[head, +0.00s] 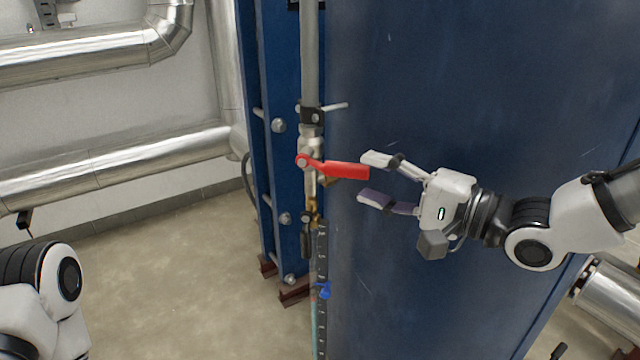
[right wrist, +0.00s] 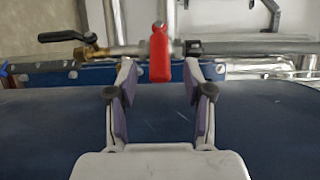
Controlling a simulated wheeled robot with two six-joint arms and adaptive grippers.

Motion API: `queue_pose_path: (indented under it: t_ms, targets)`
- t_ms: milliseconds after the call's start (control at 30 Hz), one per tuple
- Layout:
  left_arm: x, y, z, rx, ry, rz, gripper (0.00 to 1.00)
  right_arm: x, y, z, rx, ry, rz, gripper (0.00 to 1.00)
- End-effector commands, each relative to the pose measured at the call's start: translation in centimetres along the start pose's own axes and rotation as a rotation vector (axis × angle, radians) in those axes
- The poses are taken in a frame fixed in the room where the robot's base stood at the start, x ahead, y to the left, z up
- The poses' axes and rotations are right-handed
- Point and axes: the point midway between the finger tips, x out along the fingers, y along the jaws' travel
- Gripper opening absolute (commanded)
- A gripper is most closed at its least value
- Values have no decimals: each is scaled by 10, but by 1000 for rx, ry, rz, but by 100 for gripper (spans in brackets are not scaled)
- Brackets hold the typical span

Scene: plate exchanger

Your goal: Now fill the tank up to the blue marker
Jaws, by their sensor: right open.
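A red valve handle (head: 345,170) sits on a brass and steel valve (head: 309,163) in a vertical grey pipe and points right, about level. In the right wrist view the red handle (right wrist: 160,54) lies between the fingertips. My right gripper (head: 374,178) is open, its fingertips near the handle's free end; I see no grip on it. A blue marker (head: 325,290) sits on the dark graduated scale (head: 322,250) beside a clear tube below the valve. The liquid level in the tube is too small to tell. My left gripper is out of view; only part of that arm shows.
A small black lever (head: 306,238) sits below the red valve, and it also shows in the right wrist view (right wrist: 68,37). The large blue panel (head: 450,90) stands behind my right gripper. Silver insulated pipes (head: 110,165) run along the left wall. The floor at left is clear.

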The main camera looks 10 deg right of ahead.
Motion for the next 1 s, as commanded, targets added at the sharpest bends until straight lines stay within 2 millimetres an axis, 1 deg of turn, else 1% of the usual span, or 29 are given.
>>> queue_pose_path:
  t_ms: [167, 300, 400, 500, 600, 833, 867, 900, 967, 1000]
  targets:
    - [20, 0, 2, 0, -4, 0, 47, 17, 7, 0, -9, 1, 6, 51]
    - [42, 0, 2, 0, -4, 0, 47, 40, 10, 0, -11, 2, 7, 51]
    - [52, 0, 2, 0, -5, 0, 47, 57, 8, 0, -8, 0, 6, 51]
    - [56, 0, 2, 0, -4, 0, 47, 70, 5, 0, -5, 2, 6, 51]
    - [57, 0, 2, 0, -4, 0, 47, 76, 3, 0, -3, 1, 5, 51]
    - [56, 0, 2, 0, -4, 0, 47, 76, 1, 0, 0, 1, 4, 51]
    - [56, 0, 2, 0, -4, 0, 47, 76, 1, 0, 0, 1, 4, 40]
    - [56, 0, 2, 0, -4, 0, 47, 76, 1, 0, 0, 1, 4, 26]
    - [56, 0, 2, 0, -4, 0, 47, 76, 1, 0, 0, 1, 4, 5]
    - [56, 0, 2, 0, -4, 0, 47, 76, 1, 0, 0, 1, 4, 0]
